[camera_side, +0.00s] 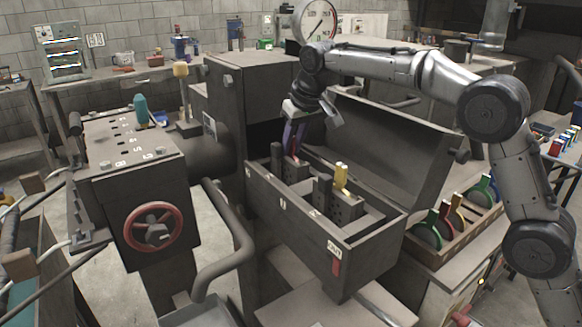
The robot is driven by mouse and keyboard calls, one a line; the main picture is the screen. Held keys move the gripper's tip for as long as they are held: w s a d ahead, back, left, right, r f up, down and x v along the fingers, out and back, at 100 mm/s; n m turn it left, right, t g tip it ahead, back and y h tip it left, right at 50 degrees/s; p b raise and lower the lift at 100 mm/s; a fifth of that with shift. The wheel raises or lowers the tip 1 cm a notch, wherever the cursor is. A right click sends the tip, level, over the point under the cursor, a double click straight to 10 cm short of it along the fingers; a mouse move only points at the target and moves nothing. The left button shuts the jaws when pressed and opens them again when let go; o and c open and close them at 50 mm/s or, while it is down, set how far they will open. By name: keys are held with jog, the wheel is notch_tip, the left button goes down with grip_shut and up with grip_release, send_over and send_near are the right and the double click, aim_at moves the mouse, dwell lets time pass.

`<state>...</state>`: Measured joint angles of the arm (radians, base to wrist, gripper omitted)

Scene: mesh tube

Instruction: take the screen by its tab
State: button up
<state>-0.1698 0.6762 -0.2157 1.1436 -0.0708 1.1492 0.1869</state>
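Round dark screens with coloured tabs stand in a wooden rack at the right: a green-tabbed screen (428,232), a red-tabbed one (447,214), a yellow-tabbed one (458,216) and another green-tabbed one (484,190). My gripper (293,150) points down into the open long metal box (322,240), left of and apart from the rack. Something small and red shows at its fingertips, low in the box. The fingers are too small and dark to tell whether they are open or shut on it. The box wall hides what lies below.
Dark blocks (322,192) and a yellow piece (341,176) stand inside the box. A machine with a red handwheel (152,228) stands left, with a bent pipe (230,235) in front.

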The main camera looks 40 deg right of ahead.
jog(key=shift+f, duration=0.4)
